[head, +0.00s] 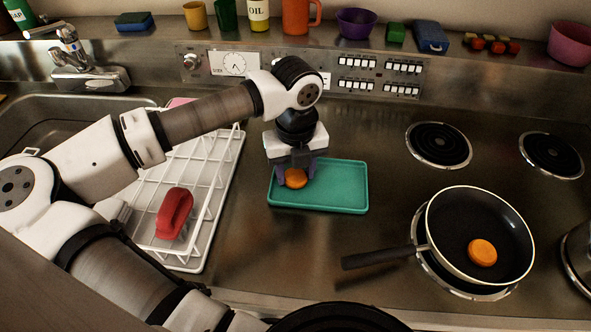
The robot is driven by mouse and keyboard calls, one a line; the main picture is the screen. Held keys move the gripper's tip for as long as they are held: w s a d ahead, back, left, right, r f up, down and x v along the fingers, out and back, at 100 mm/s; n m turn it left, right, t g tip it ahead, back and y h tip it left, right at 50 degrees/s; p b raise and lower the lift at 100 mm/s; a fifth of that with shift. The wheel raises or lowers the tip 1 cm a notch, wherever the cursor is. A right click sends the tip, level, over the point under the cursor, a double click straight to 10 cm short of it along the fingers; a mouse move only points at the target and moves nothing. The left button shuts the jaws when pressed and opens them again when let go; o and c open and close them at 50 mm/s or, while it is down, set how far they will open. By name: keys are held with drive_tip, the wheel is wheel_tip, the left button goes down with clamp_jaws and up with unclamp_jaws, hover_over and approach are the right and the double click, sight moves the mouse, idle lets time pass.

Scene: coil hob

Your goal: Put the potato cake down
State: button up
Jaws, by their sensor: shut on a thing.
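An orange-brown potato cake (296,180) is between the fingers of my gripper (295,172), which points down and is shut on it. The cake is at the left part of a teal tray (345,184), low over it or touching it; I cannot tell which. The gripper hides the cake's upper edge. A second potato cake (482,252) lies in the black frying pan (462,215) on the front coil at the right.
A white dish rack (222,190) with a red object (175,213) stands left of the tray. The pan's handle (380,257) points left in front of the tray. A shelf behind holds an orange mug (297,17), an oil bottle (259,16) and other items. The tray's right part is bare.

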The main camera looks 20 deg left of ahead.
sight(296, 176)
drive_tip(key=shift+f, duration=0.15)
drive_tip(key=o, duration=0.7)
wheel_tip(296, 176, up, 12)
drive_tip(key=shift+r+b, duration=0.2)
drive_tip(key=shift+b, duration=0.8)
